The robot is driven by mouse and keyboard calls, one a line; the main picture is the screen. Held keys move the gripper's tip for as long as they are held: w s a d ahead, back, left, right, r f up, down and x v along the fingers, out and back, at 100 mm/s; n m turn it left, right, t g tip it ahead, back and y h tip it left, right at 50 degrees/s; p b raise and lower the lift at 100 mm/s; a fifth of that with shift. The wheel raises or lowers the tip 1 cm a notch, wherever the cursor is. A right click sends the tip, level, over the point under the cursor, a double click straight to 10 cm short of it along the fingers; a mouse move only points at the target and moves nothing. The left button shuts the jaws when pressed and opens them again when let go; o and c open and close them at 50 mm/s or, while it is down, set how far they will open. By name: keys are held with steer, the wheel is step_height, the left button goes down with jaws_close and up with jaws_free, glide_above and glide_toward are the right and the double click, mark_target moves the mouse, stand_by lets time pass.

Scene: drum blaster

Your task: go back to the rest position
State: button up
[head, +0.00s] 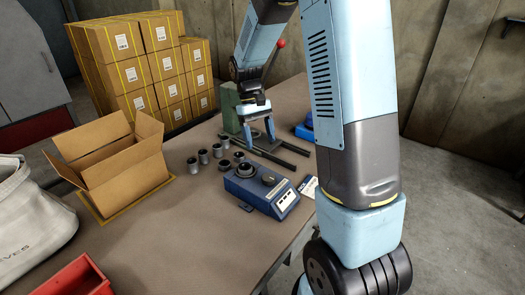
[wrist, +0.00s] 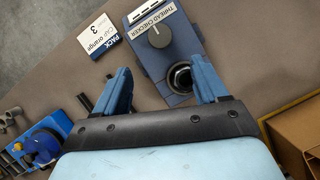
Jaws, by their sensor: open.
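My gripper (head: 259,130) hangs at the end of my light-blue arm, over the table behind the blue thread checker (head: 270,200). Its two blue fingers are spread apart with nothing between them. In the wrist view the open fingers of my gripper (wrist: 164,88) point toward the checker (wrist: 150,65), whose label reads "THREAD CHECKER". A dark round fitting (wrist: 182,78) sits on the checker near the right finger. In the head view my arm hides part of the table's right side.
Several grey cylindrical parts (head: 204,156) stand left of the checker. An open cardboard box (head: 125,170), stacked cartons (head: 150,62), a red bin (head: 78,280) and a canvas bag (head: 30,215) are at left. A green machine (head: 229,108) with rails stands behind. A white card (wrist: 100,36) lies beside the checker.

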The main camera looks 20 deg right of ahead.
steer(key=shift+w+r, duration=0.25)
steer(key=shift+r, duration=0.4)
steer(key=s+d+r+m+t, duration=0.1)
steer(key=s+r+t, duration=0.4)
steer(key=s+r, duration=0.4)
steer(key=s+r+m+t+y, duration=0.1)
steer(key=s+r+t, duration=0.4)
steer(key=s, duration=0.9)
step_height(320, 180, up, 4)
steer(key=shift+d+f, duration=0.15)
steer(key=shift+d, duration=0.25)
